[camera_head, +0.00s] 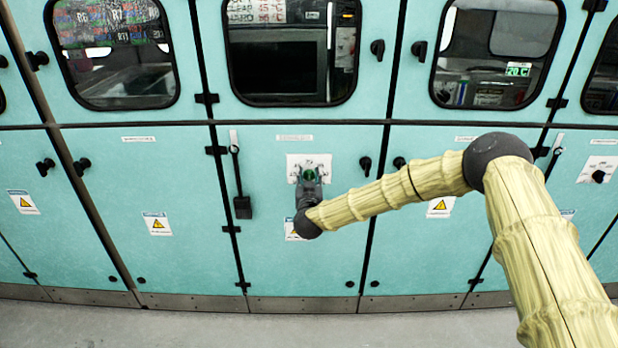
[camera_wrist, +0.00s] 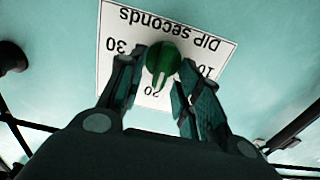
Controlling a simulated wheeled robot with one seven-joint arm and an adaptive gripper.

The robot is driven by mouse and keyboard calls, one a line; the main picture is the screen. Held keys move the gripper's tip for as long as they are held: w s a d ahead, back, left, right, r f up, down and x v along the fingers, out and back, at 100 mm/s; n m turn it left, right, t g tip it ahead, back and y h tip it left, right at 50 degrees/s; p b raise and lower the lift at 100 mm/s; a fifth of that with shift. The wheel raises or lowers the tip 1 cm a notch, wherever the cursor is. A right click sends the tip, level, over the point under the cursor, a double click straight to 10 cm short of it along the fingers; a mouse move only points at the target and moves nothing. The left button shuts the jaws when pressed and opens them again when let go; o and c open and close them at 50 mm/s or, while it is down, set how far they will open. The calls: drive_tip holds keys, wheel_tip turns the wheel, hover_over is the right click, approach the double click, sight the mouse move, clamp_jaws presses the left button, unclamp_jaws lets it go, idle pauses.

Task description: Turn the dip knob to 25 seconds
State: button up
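The green dip knob (camera_wrist: 163,62) sits on a white plate labelled "DIP seconds" (camera_wrist: 175,22), which appears upside down in the wrist view. The numbers 30, 20 and 10 show around it. The knob's pale-edged pointer points down in the picture, close to the 20. My gripper (camera_wrist: 160,68) has one finger on each side of the knob, with the knob between the tips. The fingers are apart and do not press on the narrow pointer; light contact with the knob's rim cannot be ruled out. In the head view the knob (camera_head: 309,175) shows green just beyond my gripper (camera_head: 309,180).
The plate (camera_head: 295,161) is on a turquoise cabinet panel. A black door handle (camera_head: 365,164) is to its right and a hanging black lever (camera_head: 238,180) to its left. Windows (camera_head: 290,65) line the upper cabinets. The grey floor (camera_head: 200,320) in front is clear.

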drive_tip(key=shift+w, duration=0.1)
clamp_jaws()
drive_tip(key=shift+m+b, duration=0.3)
drive_tip(key=shift+b, duration=0.05)
drive_tip(key=shift+d+f+m+b, duration=0.1)
drive_tip(key=shift+d+m+b, duration=0.05)
drive_tip(key=shift+m+b, duration=1.1)
drive_tip(key=shift+d+f+m+b, duration=0.1)
drive_tip(key=shift+d+m+b, duration=0.05)
drive_tip(key=shift+m+b, duration=1.1)
drive_tip(key=shift+d+f+m+b, duration=0.15)
drive_tip(key=shift+m+b, duration=0.8)
drive_tip(key=shift+m, duration=0.55)
drive_tip(key=shift+r, duration=0.15)
unclamp_jaws()
